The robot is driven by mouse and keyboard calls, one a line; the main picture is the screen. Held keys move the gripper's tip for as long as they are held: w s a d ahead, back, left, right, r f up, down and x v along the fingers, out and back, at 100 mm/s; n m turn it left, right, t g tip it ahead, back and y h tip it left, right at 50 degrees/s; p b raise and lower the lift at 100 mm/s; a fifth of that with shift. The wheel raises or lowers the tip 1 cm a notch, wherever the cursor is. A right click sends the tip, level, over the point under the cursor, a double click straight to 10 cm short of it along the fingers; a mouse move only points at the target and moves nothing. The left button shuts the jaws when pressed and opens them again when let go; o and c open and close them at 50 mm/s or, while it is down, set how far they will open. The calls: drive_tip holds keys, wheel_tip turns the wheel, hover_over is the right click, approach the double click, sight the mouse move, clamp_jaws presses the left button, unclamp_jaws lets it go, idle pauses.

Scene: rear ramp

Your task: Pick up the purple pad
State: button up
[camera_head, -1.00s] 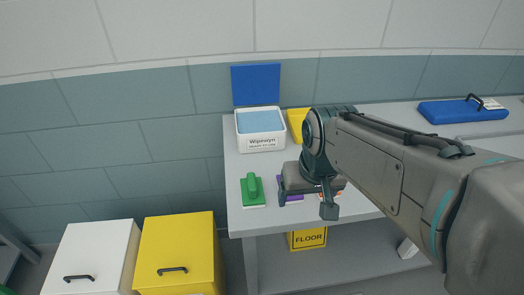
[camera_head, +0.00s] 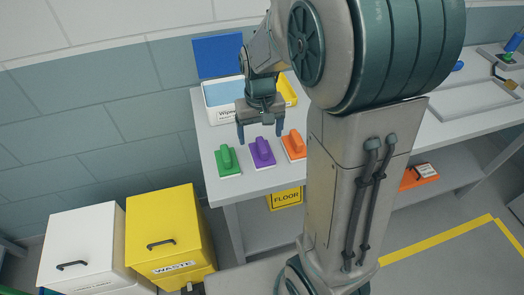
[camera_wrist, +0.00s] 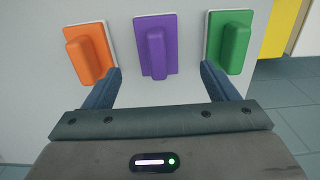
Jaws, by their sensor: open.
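The purple pad (camera_head: 262,153) lies on the grey bench between a green pad (camera_head: 227,161) and an orange pad (camera_head: 294,145). It has a raised purple handle on top. In the wrist view the purple pad (camera_wrist: 156,45) is centred ahead of my gripper (camera_wrist: 160,80), with a finger on either side of its line. My gripper (camera_head: 261,138) is open and empty in the head view, above and behind the pads, fingers pointing down. Nothing is between the fingers except the view of the pad's handle end below.
The orange pad (camera_wrist: 85,52) and green pad (camera_wrist: 230,42) flank the purple one closely. A white wipes box (camera_head: 222,98) with a raised blue lid stands behind my gripper. White (camera_head: 85,245) and yellow (camera_head: 170,235) bins stand on the floor at left.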

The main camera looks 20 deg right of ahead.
sight(261, 143)
drive_tip(key=shift+d+f+p, duration=0.15)
drive_tip(key=shift+f+p, duration=0.2)
drive_tip(key=shift+f, duration=3.25)
drive_tip(key=c, duration=1.1)
